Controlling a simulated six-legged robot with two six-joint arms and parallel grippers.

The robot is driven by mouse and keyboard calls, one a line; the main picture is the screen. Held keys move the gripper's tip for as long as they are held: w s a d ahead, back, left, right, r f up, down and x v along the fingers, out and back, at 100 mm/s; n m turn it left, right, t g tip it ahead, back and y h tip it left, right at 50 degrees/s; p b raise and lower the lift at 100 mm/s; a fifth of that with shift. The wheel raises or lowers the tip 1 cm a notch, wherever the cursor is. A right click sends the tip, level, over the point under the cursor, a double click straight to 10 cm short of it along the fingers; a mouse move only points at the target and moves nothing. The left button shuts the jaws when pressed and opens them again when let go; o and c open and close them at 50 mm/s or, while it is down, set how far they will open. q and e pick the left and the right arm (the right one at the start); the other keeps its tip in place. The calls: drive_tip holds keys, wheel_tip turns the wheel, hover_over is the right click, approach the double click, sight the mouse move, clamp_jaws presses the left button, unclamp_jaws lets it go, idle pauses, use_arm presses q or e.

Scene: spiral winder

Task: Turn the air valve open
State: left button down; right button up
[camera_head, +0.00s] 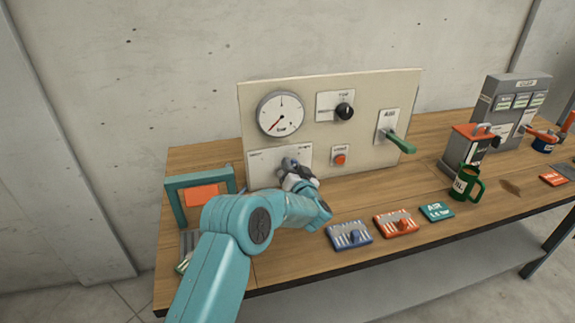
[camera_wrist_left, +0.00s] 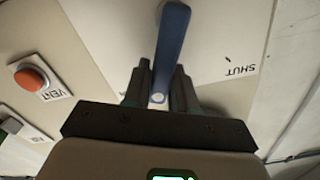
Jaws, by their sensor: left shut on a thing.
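The air valve's blue lever (camera_wrist_left: 168,50) shows in the left wrist view, in front of a white plate with the word SHUT printed on it. My left gripper (camera_wrist_left: 160,88) is shut on this lever, one finger on each side. In the head view my left gripper (camera_head: 292,170) is at the white valve plate (camera_head: 265,160) on the lower left of the panel, and it hides most of the lever. The pressure gauge (camera_head: 281,115) sits above the plate, its needle pointing down and left. My right gripper is in neither view.
The beige panel (camera_head: 380,88) also holds a black knob (camera_head: 345,111), a green lever (camera_head: 400,142) and a red vent button (camera_head: 340,159). A teal frame (camera_head: 177,203) is at left.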

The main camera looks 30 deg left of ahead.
use_arm(q)
drive_tip(key=shift+w+d+f+m, duration=0.1)
drive_tip(key=shift+w+d+m, duration=0.2)
drive_tip(key=shift+m, duration=0.5)
drive_tip(key=shift+w+d+f+m, duration=0.1)
drive_tip(key=shift+w+d+m, duration=0.15)
drive_tip(key=shift+m, duration=0.55)
drive_tip(key=shift+w, duration=0.1)
drive_tip(key=c, duration=1)
unclamp_jaws()
drive_tip(key=shift+f, duration=0.15)
drive_tip(key=b+v, duration=0.2)
drive_tip(key=v, duration=1.4)
drive_tip(key=shift+d, duration=0.2)
